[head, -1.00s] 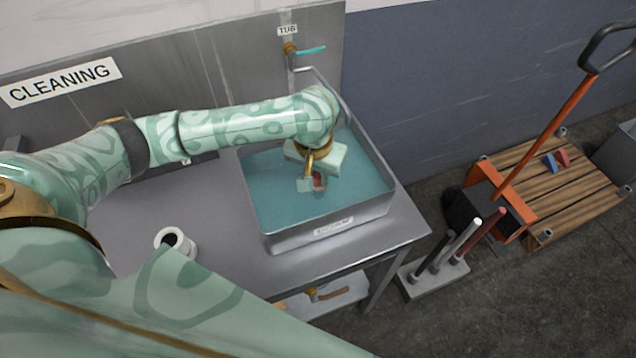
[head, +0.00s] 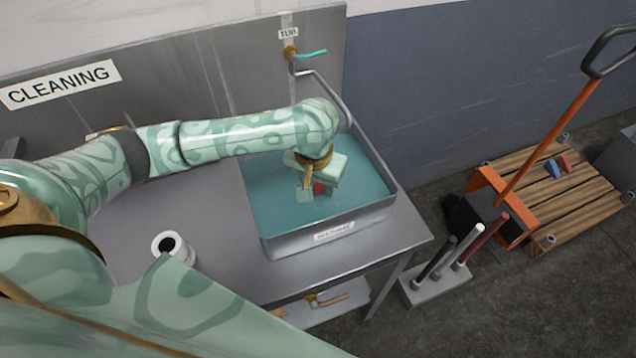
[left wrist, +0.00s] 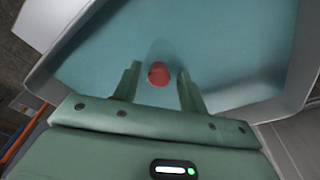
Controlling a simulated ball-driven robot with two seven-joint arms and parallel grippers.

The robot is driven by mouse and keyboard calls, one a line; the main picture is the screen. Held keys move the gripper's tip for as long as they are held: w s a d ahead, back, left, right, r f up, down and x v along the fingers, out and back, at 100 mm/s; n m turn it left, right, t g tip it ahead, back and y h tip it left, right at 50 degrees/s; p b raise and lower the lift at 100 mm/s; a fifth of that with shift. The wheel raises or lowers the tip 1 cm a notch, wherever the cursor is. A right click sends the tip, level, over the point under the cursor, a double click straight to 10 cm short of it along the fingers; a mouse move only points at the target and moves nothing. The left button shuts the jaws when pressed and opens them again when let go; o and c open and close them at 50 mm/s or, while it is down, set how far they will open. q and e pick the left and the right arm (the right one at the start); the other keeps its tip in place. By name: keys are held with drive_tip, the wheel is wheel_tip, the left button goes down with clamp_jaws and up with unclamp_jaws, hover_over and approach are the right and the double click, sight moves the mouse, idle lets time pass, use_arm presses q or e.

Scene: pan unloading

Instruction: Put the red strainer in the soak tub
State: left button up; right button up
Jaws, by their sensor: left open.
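The soak tub (head: 376,212) is a grey metal basin with teal water, set on the steel table under the TUB sign. My left gripper (head: 313,191) is over the tub and points down into it, with its fingers open. The red strainer (head: 319,188) shows as a small red piece beside the near finger. In the left wrist view the strainer (left wrist: 158,75) is a red round shape between the two spread fingers, with gaps on both sides and the tub's water around it. Most of its body is hidden in the head view. My right gripper is not in view.
A teal-handled tap (head: 308,53) stands behind the tub. A white cylinder with a dark opening (head: 172,246) is on the table (head: 130,215), left of the tub. A wooden pallet (head: 575,180) and a rack with upright rods (head: 437,284) are on the floor to the right.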

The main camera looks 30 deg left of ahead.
use_arm(q)
wheel_tip(320, 180, up, 11)
drive_tip(key=s+p, duration=0.1)
drive_tip(key=p, duration=0.4)
drive_tip(key=shift+s, duration=0.35)
